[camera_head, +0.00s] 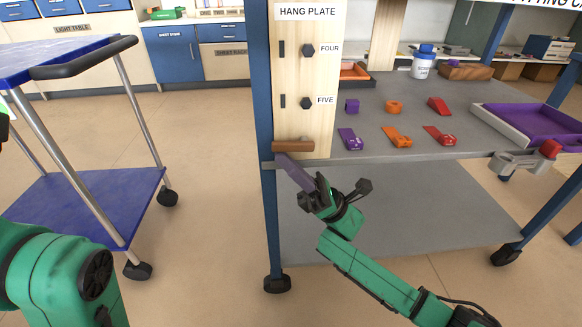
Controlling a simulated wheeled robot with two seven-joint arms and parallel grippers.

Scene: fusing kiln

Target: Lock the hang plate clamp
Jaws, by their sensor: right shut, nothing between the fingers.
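The hang plate (307,80) is an upright pale wooden board with black slots and hex knobs marked FOUR and FIVE. A brown bar (293,146) lies across its bottom end. A flat purple-grey strip (294,172) slants down and right from below this bar; I cannot tell if it is the clamp's lever. My right gripper (311,196) is at the strip's lower end, below the table edge, shut with nothing held. Whether it touches the strip is unclear. My left arm shows at lower left, with its gripper out of view.
The grey table (372,118) holds several small purple, orange and red pieces and a purple tray (535,122). A grey fixture with a red knob (549,148) sits at its right front edge. A blue cart (75,205) stands left; the floor between is clear.

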